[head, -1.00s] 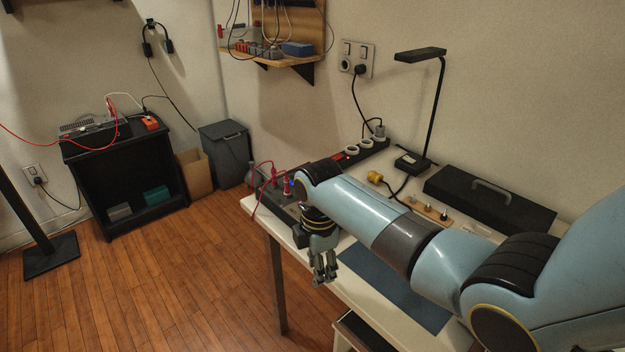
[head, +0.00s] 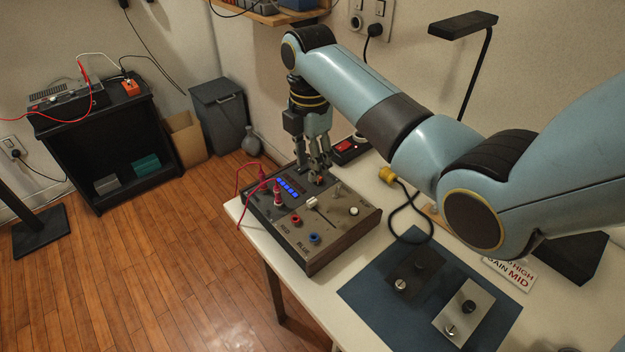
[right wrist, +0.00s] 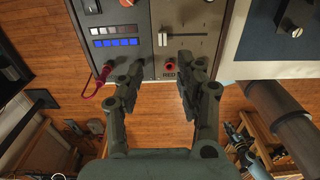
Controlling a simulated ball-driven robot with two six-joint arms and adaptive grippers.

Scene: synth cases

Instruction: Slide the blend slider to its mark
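A wood-sided panel box (head: 345,236) stands on the near left part of the table. A slider with a pale cap (head: 311,203) sits on its top face, with a dark slot running from the cap. In the right wrist view the slider cap (right wrist: 162,39) is at the left end of its slot, just beyond the fingertips; I cannot make out its mark. My right gripper (head: 320,178) hangs over the far part of the box. In the wrist view its fingers (right wrist: 160,68) are apart with nothing between them.
Red leads (head: 240,180) plug into the box's left side, beside a blue-lit display (head: 288,187). Red (head: 296,219) and blue (head: 314,238) sockets line the front. A blue mat (head: 375,293) with two plates lies right. A lamp (head: 464,25) stands behind.

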